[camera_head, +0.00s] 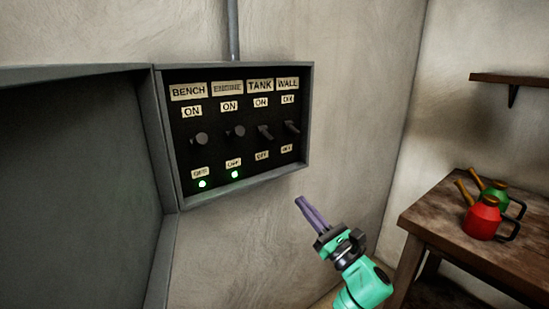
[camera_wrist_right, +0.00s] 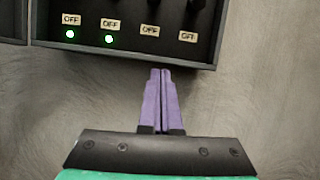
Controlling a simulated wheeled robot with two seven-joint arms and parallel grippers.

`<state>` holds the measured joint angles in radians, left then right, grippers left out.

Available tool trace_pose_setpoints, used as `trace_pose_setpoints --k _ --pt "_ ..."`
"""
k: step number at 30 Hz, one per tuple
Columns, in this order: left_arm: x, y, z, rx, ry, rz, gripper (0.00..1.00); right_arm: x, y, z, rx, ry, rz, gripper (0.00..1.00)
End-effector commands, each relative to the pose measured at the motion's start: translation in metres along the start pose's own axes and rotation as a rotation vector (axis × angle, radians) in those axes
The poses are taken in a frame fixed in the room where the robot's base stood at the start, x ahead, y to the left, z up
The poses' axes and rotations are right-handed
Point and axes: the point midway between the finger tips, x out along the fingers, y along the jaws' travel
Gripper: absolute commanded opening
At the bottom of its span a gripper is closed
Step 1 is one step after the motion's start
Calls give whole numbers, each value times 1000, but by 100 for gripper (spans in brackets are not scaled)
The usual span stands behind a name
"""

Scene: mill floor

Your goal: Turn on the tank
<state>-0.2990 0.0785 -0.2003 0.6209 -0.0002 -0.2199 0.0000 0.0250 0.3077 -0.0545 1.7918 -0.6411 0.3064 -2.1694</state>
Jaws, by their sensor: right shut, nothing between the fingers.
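A dark switch panel (camera_head: 215,165) in a grey frame hangs on the wall, with a row of labelled levers. The TANK lever (camera_head: 265,132) is third from the left, under the TANK label (camera_head: 260,86); it slants, with no lit lamp below it. In the right wrist view the lower part of this lever (camera_wrist_right: 148,3) shows at the top edge, above an OFF label. My right gripper (camera_head: 299,201) is shut and empty, below the panel's lower right corner, apart from the levers. Its purple fingers (camera_wrist_right: 160,75) point up towards the panel's bottom edge. My left gripper is out of view.
The BENCH lever (camera_head: 198,139) and ENGINE lever (camera_head: 235,131) have lit green lamps below. The WALL lever (camera_head: 292,127) is close right of TANK. The grey cabinet door (camera_head: 80,180) stands open at left. A wooden table (camera_head: 440,222) with red and green oil cans is at right.

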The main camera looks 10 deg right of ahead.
Motion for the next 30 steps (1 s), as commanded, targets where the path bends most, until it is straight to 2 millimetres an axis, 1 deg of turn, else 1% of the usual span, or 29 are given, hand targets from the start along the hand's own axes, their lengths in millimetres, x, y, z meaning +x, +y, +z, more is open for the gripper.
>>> trace_pose_setpoints --k 1,3,4,11,14,17,29,30 --pt "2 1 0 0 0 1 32 2 5 13 -67 -31 18 0" --pt "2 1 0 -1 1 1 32 3 8 24 -123 -53 31 0" --pt "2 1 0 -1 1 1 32 4 9 26 -131 -56 33 0" --pt "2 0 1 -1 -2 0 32 4 9 26 -131 -55 31 0" --pt "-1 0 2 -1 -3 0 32 8 8 26 -129 -55 30 0" --pt "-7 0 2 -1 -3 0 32 20 8 29 -128 -55 29 0" --pt "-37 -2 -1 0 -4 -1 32 107 12 35 -125 -55 30 0" --pt "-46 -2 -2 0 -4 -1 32 110 12 44 -129 -55 30 0"
